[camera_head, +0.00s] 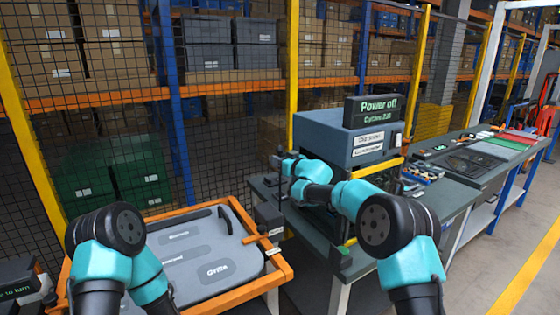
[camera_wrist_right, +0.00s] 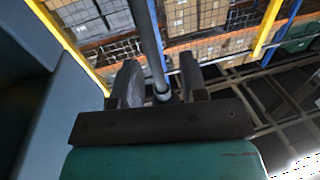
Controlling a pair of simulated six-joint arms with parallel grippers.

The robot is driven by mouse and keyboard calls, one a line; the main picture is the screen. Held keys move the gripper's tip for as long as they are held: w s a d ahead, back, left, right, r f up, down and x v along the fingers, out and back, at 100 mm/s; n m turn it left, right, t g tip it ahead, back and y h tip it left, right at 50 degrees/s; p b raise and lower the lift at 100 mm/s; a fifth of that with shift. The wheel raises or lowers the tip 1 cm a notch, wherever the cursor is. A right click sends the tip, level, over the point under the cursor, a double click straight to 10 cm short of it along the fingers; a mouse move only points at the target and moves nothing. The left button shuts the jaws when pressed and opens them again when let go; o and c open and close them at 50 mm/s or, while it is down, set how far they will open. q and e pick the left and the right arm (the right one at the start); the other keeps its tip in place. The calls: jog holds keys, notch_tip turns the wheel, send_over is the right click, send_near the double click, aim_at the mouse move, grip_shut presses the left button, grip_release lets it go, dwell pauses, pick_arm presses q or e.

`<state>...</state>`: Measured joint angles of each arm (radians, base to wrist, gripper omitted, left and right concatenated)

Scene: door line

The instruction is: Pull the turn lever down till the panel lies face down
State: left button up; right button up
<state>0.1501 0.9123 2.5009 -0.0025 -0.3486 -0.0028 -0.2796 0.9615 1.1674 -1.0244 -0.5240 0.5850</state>
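The grey panel (camera_head: 190,248) lies in an orange frame (camera_head: 282,262) at lower centre-left in the head view, with labelled patches on its upper side. A black block and short orange bar (camera_head: 262,236) sit at the frame's right edge; I cannot tell if they belong to the turn lever. My right gripper (camera_head: 281,163) is beyond and above that edge, small in this view. In the right wrist view, its fingers (camera_wrist_right: 161,88) stand apart on either side of a thin grey rod (camera_wrist_right: 150,45), possibly the lever, with gaps visible. My left gripper is out of view.
A grey machine (camera_head: 335,138) with a "Power off" sign (camera_head: 374,110) stands on a bench close behind my right arm. A mesh fence with yellow posts (camera_head: 292,60) closes off the shelves behind. Another bench (camera_head: 470,165) is at right; floor is clear there.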

grip_shut()
jog(key=shift+s, duration=0.15)
dwell(0.4)
jog(key=s+d+f+n+t+y, duration=0.1)
jog(key=s+d+f+t+y, duration=0.1)
jog(key=s+d, duration=0.2)
jog(key=s+d+f+n+t+y, duration=0.1)
jog(key=s+d+f+t+y, duration=0.1)
jog(key=s, duration=0.6)
jog(key=shift+s+d+f+y, duration=0.4)
jog(key=shift+d+y, duration=0.3)
jog(key=shift+d, duration=0.45)
jog(key=shift+w, duration=0.1)
grip_release()
